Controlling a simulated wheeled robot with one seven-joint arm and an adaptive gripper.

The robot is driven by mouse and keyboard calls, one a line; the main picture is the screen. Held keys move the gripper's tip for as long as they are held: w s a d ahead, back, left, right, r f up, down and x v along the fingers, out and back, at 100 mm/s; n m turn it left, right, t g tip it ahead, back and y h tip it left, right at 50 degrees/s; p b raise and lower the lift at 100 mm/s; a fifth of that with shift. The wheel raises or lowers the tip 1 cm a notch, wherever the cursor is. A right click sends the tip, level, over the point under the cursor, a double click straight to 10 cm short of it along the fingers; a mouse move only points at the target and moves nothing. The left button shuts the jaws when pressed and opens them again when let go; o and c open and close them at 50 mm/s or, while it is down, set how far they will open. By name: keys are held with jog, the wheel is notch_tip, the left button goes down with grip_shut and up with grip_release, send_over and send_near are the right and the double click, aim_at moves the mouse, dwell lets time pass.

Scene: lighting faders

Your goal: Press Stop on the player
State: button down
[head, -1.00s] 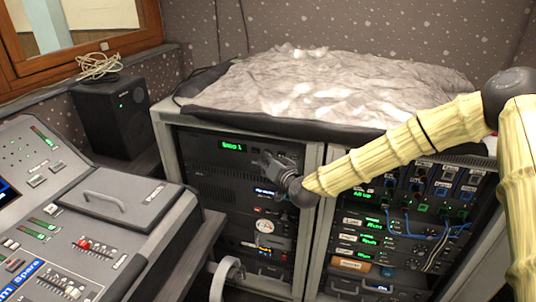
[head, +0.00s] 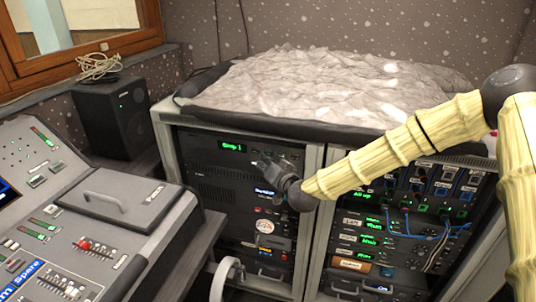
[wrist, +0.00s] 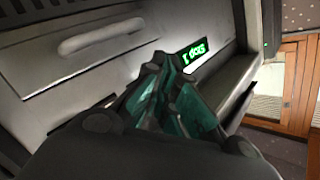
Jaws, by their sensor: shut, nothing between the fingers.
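The player (head: 204,152) is the top unit in the left rack. Its small green display (head: 232,147) is lit with short text that looks like "Stop 1". My gripper (head: 256,162) is shut and empty, in front of the player's face, just right of and below the display. In the wrist view the closed fingertips (wrist: 163,62) are beside the green display (wrist: 195,54), whose text shows upside down. The fingers and hand hide part of the player's front, and I cannot make out the Stop button. I cannot tell whether the tips touch the panel.
A grey crumpled cover (head: 300,85) lies on top of the racks. The right rack (head: 319,235) holds units with green displays and blue cables. A mixing console (head: 130,200) stands at the left, with a black speaker (head: 113,115) behind it.

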jog(key=s, duration=0.1)
jog(key=s+a, duration=0.1)
jog(key=s, duration=0.2)
jog(key=shift+s+a, duration=0.3)
jog(key=shift+s, duration=0.05)
dwell(0.3)
dwell(0.4)
jog(key=s+d+f+n+g+h+p, duration=0.1)
jog(key=s+d+f+g+p, duration=0.2)
jog(key=s+f, duration=0.85)
jog(key=s+d+f+g+h+p, duration=0.25)
jog(key=s+f+g, duration=0.25)
jog(key=s+f, duration=0.6)
jog(key=s+d+f+g+h+p, duration=0.1)
jog(key=s+d+f+g, duration=0.1)
jog(key=s+d, duration=0.4)
jog(key=s+d+f+g+h+p, duration=0.1)
jog(key=s+d, duration=0.4)
jog(key=s, duration=0.7)
jog(key=s+d+f+g+h+p, duration=0.1)
jog(key=s+d+f+g+h, duration=0.1)
jog(key=s+d, duration=0.4)
jog(key=s+f+g, duration=0.1)
jog(key=s, duration=0.2)
jog(key=shift+d+f+n+g, duration=0.15)
jog(key=shift+d+n+g, duration=0.15)
jog(key=shift+d, duration=0.05)
